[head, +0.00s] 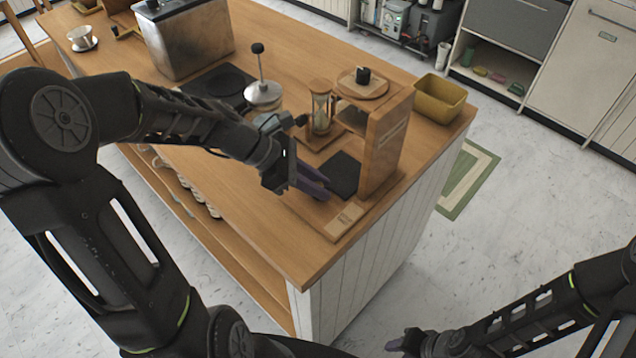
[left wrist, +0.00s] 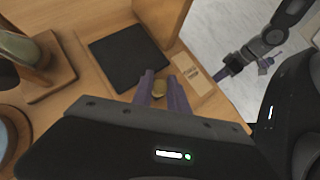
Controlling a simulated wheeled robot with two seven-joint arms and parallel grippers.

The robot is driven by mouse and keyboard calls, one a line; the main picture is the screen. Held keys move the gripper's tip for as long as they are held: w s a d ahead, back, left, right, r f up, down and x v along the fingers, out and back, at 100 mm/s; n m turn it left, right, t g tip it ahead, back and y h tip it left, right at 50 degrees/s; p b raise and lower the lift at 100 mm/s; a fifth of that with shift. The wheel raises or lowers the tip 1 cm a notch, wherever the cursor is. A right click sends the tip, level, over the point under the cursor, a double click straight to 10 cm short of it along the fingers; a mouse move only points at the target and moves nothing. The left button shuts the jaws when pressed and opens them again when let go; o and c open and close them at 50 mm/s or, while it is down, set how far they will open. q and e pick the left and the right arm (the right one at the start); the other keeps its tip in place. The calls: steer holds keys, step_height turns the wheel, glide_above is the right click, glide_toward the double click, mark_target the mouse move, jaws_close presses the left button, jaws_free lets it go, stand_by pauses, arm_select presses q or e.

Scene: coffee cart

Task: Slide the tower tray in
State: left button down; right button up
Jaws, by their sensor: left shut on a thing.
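The wooden tower (head: 384,145) stands upright near the right corner of the counter. Its low wooden tray (head: 310,208) lies at the tower's foot, with a dark square pad (head: 343,176) and a pale label plate (head: 343,219) beside it. In the left wrist view the pad (left wrist: 130,55) and label plate (left wrist: 192,73) lie beyond the fingers. My left gripper (head: 312,184) is low over the tray's left side, its purple fingers shut on a small brass knob (left wrist: 158,90).
An hourglass (head: 321,108) in a wooden stand is close behind my left gripper. A press with a knobbed rod (head: 263,93) stands left of it. A yellow bin (head: 440,98) sits behind the tower. The counter's front-left top (head: 240,205) is bare.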

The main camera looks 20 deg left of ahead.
mark_target(345, 183)
stand_by(0.8)
arm_select(q)
steer(key=w, duration=0.2)
steer(key=w+d+p, duration=0.1)
steer(key=shift+w+d, duration=0.1)
steer(key=shift+w, duration=0.25)
steer(key=c, duration=1.3)
jaws_free()
steer(key=shift+w, duration=0.1)
steer(key=shift+c, duration=0.2)
steer(key=shift+o, duration=0.2)
steer(key=v, duration=0.8)
steer(key=shift+f, duration=0.1)
